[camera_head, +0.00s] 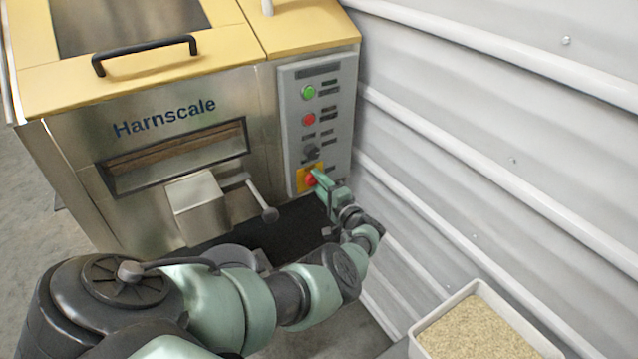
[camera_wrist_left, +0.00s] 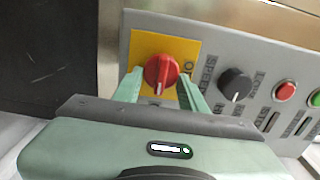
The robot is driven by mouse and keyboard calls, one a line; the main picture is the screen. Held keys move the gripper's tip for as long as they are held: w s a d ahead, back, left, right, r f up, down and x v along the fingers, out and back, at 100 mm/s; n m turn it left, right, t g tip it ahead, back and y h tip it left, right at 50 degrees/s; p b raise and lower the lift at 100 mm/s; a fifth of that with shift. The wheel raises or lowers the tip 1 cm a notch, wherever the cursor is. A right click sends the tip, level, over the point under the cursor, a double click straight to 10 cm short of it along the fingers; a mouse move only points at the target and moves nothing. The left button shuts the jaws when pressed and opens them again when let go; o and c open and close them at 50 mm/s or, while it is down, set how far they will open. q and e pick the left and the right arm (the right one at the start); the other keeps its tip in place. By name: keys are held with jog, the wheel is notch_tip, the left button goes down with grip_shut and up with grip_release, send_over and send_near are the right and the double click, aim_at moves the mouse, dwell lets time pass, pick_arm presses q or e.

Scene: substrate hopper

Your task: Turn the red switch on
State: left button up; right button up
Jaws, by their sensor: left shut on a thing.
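The red switch (camera_head: 309,180) is a rotary knob on a yellow plate, low on the grey control panel (camera_head: 342,95) of the Harnscale machine. In the left wrist view the red switch (camera_wrist_left: 161,71) sits between the two green fingers of my left gripper (camera_wrist_left: 160,90), with its white mark pointing toward the gripper. My left gripper (camera_head: 318,178) is at the switch in the head view, closed around the knob, and partly hides it. My right gripper is not in view.
Above the switch are a black knob (camera_head: 311,151), a red button (camera_head: 309,119) and a green button (camera_head: 308,92). A lever (camera_head: 268,212) sticks out left of the panel. A corrugated wall (camera_head: 480,130) stands close on the right, with a bin of grain (camera_head: 448,308) below.

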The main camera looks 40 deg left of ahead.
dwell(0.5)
pick_arm(q)
jog(key=o, duration=1.4)
jog(key=shift+c, duration=0.2)
jog(key=shift+d, duration=0.1)
jog(key=p+v, duration=0.2)
jog(key=v, duration=0.5)
jog(key=shift+d, duration=0.35)
jog(key=shift+s, duration=0.1)
